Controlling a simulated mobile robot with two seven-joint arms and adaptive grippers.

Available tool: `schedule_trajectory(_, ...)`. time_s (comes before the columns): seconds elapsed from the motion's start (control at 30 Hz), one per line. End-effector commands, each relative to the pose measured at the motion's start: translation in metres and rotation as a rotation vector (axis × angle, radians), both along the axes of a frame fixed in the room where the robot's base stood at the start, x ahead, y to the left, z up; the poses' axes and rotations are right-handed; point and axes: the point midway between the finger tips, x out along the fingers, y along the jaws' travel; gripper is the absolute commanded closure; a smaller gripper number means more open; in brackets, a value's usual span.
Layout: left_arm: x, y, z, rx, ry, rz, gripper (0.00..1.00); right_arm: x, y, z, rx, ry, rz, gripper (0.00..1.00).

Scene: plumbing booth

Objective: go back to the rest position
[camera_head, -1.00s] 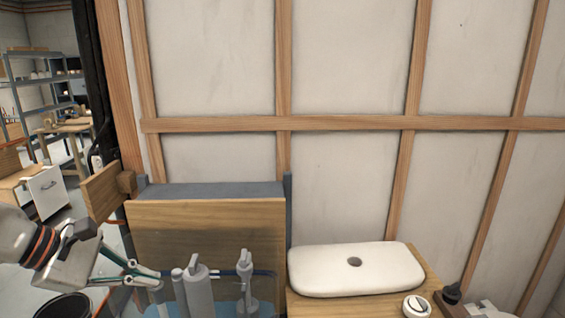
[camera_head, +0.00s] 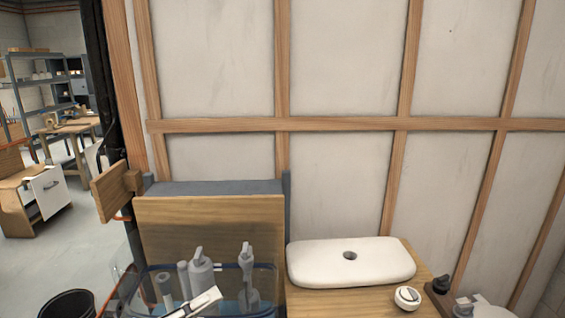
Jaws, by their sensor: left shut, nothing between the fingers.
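My left gripper (camera_head: 212,295) shows only as light-coloured fingertips at the bottom edge of the view. My right gripper is not in view.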

Motion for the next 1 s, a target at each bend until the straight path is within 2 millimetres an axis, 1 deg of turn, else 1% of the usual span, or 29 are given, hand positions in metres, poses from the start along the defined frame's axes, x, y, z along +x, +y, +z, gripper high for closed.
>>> schedule_trajectory(0.03, 0.005, 0.009, -0.019, -0.135, 0.153, 0.06, 1.0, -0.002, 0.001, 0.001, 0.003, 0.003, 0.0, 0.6)
schedule_trajectory(0.07, 0.008, 0.016, -0.032, -0.217, 0.246, 0.099, 1.0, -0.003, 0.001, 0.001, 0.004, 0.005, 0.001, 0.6)
schedule_trajectory(0.13, 0.013, 0.034, -0.07, -0.404, 0.468, 0.193, 1.0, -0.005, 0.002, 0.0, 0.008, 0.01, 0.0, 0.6)
schedule_trajectory(0.17, 0.012, 0.041, -0.09, -0.482, 0.564, 0.235, 1.0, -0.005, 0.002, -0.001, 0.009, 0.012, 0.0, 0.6)
schedule_trajectory(0.2, 0.009, 0.05, -0.116, -0.577, 0.683, 0.29, 1.0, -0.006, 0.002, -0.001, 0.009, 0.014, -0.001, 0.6)
schedule_trajectory(0.27, 0.0, 0.061, -0.155, -0.702, 0.842, 0.365, 1.0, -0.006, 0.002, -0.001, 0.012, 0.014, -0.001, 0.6)
schedule_trajectory(0.3, -0.008, 0.066, -0.181, -0.778, 0.942, 0.414, 1.0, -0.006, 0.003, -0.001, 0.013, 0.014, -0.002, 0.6)
schedule_trajectory(0.37, -0.025, 0.072, -0.218, -0.885, 1.082, 0.484, 1.0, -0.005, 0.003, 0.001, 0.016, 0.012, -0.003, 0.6)
schedule_trajectory(0.4, -0.038, 0.074, -0.242, -0.95, 1.171, 0.53, 1.0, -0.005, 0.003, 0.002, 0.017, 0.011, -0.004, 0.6)
schedule_trajectory(0.47, -0.059, 0.075, -0.275, -1.04, 1.292, 0.595, 1.0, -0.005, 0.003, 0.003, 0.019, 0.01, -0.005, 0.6)
schedule_trajectory(0.5, -0.074, 0.075, -0.294, -1.094, 1.364, 0.635, 1.0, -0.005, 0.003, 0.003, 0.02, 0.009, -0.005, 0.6)
schedule_trajectory(0.53, -0.085, 0.074, -0.307, -1.129, 1.413, 0.662, 1.0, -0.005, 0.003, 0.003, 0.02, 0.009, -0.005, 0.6)
schedule_trajectory(0.6, -0.108, 0.072, -0.332, -1.2, 1.51, 0.718, 1.0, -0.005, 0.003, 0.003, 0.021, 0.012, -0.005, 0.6)
schedule_trajectory(0.7, -0.133, 0.067, -0.355, -1.27, 1.608, 0.776, 1.0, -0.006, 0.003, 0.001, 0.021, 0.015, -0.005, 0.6)
schedule_trajectory(0.73, -0.138, 0.066, -0.36, -1.285, 1.628, 0.787, 1.0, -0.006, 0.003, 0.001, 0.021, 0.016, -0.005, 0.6)
schedule_trajectory(0.83, -0.149, 0.064, -0.369, -1.314, 1.667, 0.811, 1.0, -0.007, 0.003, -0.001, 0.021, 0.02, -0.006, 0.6)
schedule_trajectory(1.0, -0.151, 0.064, -0.371, -1.318, 1.676, 0.816, 1.0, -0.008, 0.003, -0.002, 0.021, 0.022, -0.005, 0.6)
